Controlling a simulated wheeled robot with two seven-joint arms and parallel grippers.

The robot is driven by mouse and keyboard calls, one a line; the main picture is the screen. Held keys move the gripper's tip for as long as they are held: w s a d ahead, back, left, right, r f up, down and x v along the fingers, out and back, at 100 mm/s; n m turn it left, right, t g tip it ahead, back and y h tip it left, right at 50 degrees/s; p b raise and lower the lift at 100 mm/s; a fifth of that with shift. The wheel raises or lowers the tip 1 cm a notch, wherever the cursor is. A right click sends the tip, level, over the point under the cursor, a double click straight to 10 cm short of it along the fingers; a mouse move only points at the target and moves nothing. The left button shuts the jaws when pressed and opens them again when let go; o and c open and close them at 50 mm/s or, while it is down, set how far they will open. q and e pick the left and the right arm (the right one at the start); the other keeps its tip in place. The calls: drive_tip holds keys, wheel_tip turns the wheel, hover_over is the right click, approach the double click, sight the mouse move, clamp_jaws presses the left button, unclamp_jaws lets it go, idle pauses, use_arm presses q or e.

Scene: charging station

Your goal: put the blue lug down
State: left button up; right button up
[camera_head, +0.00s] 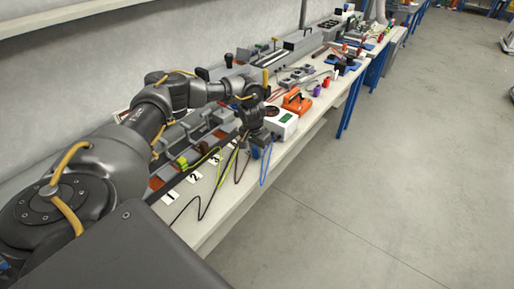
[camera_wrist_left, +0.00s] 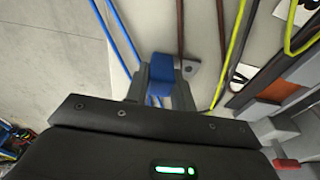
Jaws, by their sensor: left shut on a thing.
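My left gripper (camera_wrist_left: 160,90) is shut on the blue lug (camera_wrist_left: 161,68), a blue block that shows between the two dark fingers in the left wrist view. In the head view my left gripper (camera_head: 258,138) is over the front part of the bench (camera_head: 206,222), near its edge. The blue lug is small there, and a blue cable (camera_head: 265,168) hangs in a loop by the gripper. I cannot tell whether the lug touches the bench top. My right gripper is not in view.
Number cards (camera_head: 194,177) and yellow-green and dark cables lie on the bench left of the gripper. A white box with a green display (camera_head: 282,122) and an orange device (camera_head: 297,101) stand beyond it. The floor (camera_head: 380,200) at right is clear.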

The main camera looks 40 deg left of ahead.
use_arm(q)
drive_tip(key=shift+f, duration=0.15)
drive_tip(key=o, duration=1)
drive_tip(key=shift+r, duration=0.55)
drive_tip(key=r, duration=0.3)
drive_tip(key=s+r, duration=0.1)
drive_tip(key=r, duration=0.3)
drive_tip(key=s+r, duration=0.1)
drive_tip(key=r, duration=0.3)
drive_tip(key=shift+r, duration=0.1)
drive_tip(key=shift+w, duration=0.1)
